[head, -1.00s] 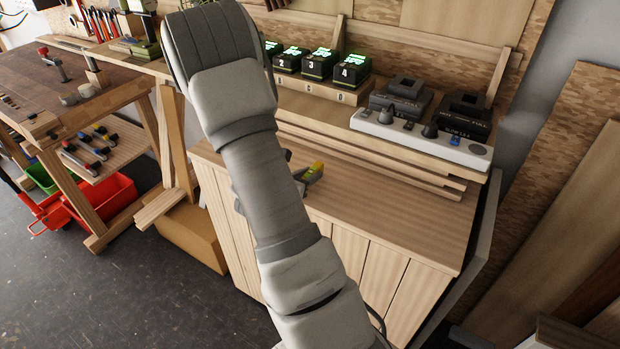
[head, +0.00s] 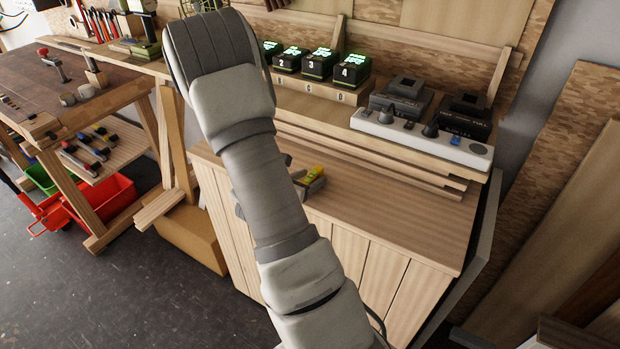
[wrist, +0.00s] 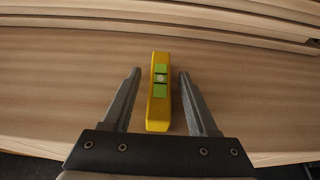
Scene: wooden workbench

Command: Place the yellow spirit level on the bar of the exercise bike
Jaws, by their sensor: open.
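The yellow spirit level (wrist: 158,118) with green vials lies on the wooden cabinet top in the wrist view. My gripper (wrist: 159,76) is open, with one finger on each side of the level and a gap to each. The level's long side runs roughly along the fingers. In the head view, the yellow level (head: 312,171) shows only partly beside my arm, close to a gripper finger. My arm hides the rest of it. I see no exercise bike or bar in either view.
The cabinet top (head: 410,215) is clear to the right. Stacked boards (head: 370,155) edge its back. A second workbench (head: 75,100) and a red bin (head: 105,200) are at left.

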